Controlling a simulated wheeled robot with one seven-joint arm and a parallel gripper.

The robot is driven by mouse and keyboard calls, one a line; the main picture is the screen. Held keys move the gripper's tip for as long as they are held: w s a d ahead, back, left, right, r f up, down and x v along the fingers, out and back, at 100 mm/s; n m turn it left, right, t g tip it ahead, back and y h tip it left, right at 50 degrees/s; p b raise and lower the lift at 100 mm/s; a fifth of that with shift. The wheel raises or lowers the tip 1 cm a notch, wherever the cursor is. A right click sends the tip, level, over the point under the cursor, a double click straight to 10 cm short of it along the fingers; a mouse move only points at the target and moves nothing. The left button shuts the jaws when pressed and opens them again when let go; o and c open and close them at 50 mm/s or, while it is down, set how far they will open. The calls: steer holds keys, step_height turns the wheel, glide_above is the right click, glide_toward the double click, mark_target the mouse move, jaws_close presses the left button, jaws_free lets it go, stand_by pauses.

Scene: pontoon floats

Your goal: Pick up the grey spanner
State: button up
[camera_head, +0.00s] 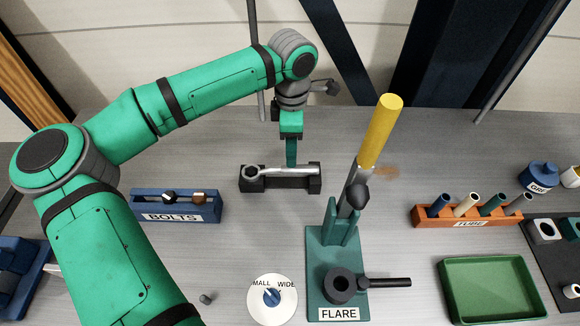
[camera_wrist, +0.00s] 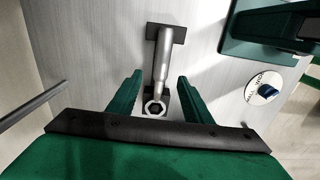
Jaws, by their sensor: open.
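The grey spanner (camera_head: 285,171) lies across a black cradle (camera_head: 316,185) in the middle of the table in the head view. Its ring end is at the left. In the wrist view the spanner (camera_wrist: 163,62) runs away from me, with its ring end nearest, on the black cradle (camera_wrist: 168,30). My gripper (camera_head: 291,162) is over the spanner from behind in the head view. In the wrist view my gripper (camera_wrist: 158,88) is open, with one green finger on each side of the spanner. I cannot tell whether the fingers touch it.
A green FLARE stand (camera_head: 322,262) with a yellow-handled tool (camera_head: 380,130) stands close right of the cradle. A blue BOLTS rack (camera_head: 178,214) is at the left. An orange TUBE rack (camera_head: 468,221) and an empty green tray (camera_head: 490,288) are at the right. A white dial (camera_head: 272,312) lies in front.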

mark_target(281, 171)
steer(key=f, duration=0.1)
steer(key=a, duration=0.1)
steer(key=f, duration=0.1)
steer(key=shift+s+a+f, duration=0.15)
steer(key=shift+s+f, duration=0.1)
steer(key=shift+f, duration=0.1)
steer(key=f, duration=0.5)
steer(key=shift+d, duration=0.35)
steer(key=shift+w+r, duration=0.1)
jaws_close()
